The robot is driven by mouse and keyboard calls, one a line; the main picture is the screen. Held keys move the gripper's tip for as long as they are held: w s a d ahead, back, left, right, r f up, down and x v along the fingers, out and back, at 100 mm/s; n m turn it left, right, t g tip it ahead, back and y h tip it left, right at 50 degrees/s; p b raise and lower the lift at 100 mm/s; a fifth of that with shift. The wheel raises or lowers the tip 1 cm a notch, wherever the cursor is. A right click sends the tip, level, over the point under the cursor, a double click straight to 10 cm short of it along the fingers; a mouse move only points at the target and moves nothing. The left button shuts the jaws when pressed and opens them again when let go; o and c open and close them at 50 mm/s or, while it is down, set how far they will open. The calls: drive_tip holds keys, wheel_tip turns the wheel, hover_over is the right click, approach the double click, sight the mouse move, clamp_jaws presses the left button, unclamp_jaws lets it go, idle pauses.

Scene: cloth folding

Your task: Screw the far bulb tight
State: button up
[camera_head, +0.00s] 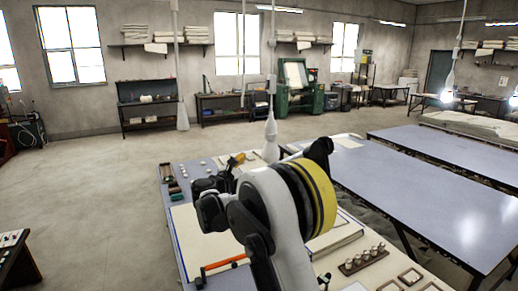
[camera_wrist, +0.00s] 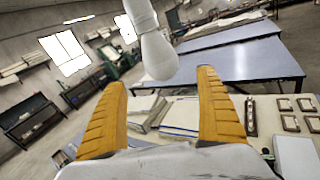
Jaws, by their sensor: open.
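In the wrist view, an unlit white bulb (camera_wrist: 160,56) hangs in a white socket (camera_wrist: 141,14) from above. My gripper (camera_wrist: 161,78) is open, its two orange fingers spread on either side below the bulb, with no contact visible. In the head view, a hanging white lamp (camera_head: 270,136) is just right of and beyond my gripper (camera_head: 238,160), which is partly hidden by my arm. Another unlit hanging lamp (camera_head: 182,116) is farther back, left. A lit bulb (camera_head: 447,96) hangs at the right. I cannot tell which lamp is the far bulb.
A cluttered worktable (camera_head: 180,238) lies under my arm, with a row of small pieces on a wooden block (camera_head: 362,260). Long blue-topped tables (camera_head: 425,190) stand to the right. Shelves and benches line the back wall.

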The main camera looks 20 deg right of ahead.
sight(266, 157)
drive_tip(key=x, duration=0.9)
drive_tip(key=shift+d+r+p, duration=0.25)
drive_tip(key=shift+d+p, duration=0.05)
drive_tip(key=shift+d, duration=0.2)
drive_tip(key=shift+w+d, duration=0.2)
drive_tip(key=shift+d, duration=0.05)
drive_tip(key=c, duration=1.1)
